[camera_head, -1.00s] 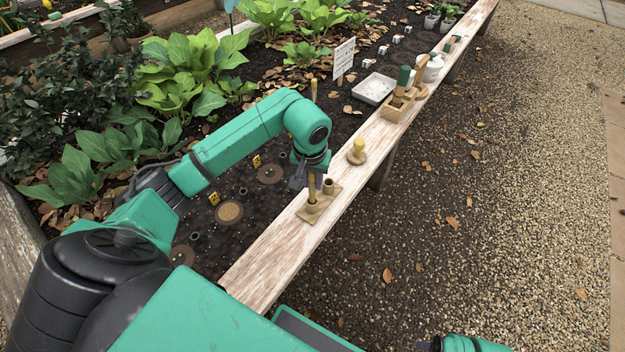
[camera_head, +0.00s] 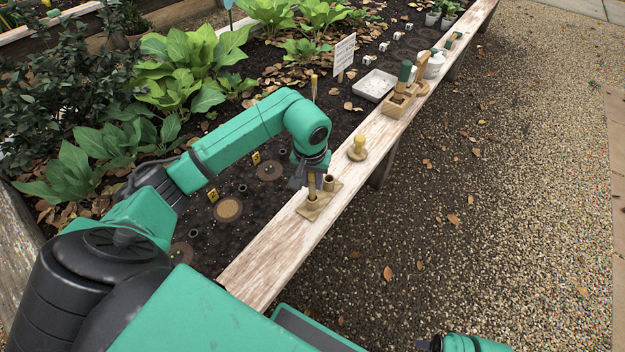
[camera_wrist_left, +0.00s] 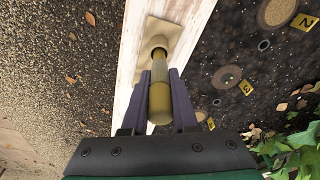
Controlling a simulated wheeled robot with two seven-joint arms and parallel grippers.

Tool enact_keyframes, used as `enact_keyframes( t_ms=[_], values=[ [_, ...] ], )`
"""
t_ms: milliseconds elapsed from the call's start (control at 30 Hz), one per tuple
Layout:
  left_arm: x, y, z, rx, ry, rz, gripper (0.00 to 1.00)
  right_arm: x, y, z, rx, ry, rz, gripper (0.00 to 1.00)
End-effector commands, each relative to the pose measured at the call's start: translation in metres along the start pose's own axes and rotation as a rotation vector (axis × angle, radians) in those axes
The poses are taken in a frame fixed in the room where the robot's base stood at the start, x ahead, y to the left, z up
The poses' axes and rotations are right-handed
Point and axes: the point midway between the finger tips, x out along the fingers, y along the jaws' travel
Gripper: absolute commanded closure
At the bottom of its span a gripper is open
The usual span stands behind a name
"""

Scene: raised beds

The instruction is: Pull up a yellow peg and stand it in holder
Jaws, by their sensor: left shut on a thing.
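My left gripper (camera_head: 310,176) is right above the holder, shut on the peg's upper part. In the left wrist view the peg (camera_wrist_left: 160,98) lies between the two dark fingers (camera_wrist_left: 161,105). It points at a socket of the holder (camera_wrist_left: 175,33); how deep it sits is hard to tell.
A yellow-topped knob on a round base (camera_head: 358,150) stands farther along the plank (camera_head: 265,262). Beyond it are a wooden tool caddy (camera_head: 396,105) and a white tray (camera_head: 374,86). Soil with numbered yellow tags (camera_head: 213,195) lies left. Gravel lies right.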

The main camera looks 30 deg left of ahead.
Motion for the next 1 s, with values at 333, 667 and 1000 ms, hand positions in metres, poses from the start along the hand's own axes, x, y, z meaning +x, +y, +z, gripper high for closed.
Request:
enact_keyframes(
  t_ms=[333,667,1000],
  values=[
    [0.000,0.000,0.000,0.000,0.000,0.000,0.38,0.000,0.000,0.000,0.000,0.000,0.000,0.27],
    [-0.047,0.000,-0.002,0.001,0.006,0.000,0.38,-0.013,-0.001,-0.002,0.000,0.000,0.000,0.27],
    [-0.136,0.000,-0.001,0.001,0.003,0.001,0.38,-0.031,-0.001,-0.005,0.000,0.000,0.000,0.27]
  ],
)
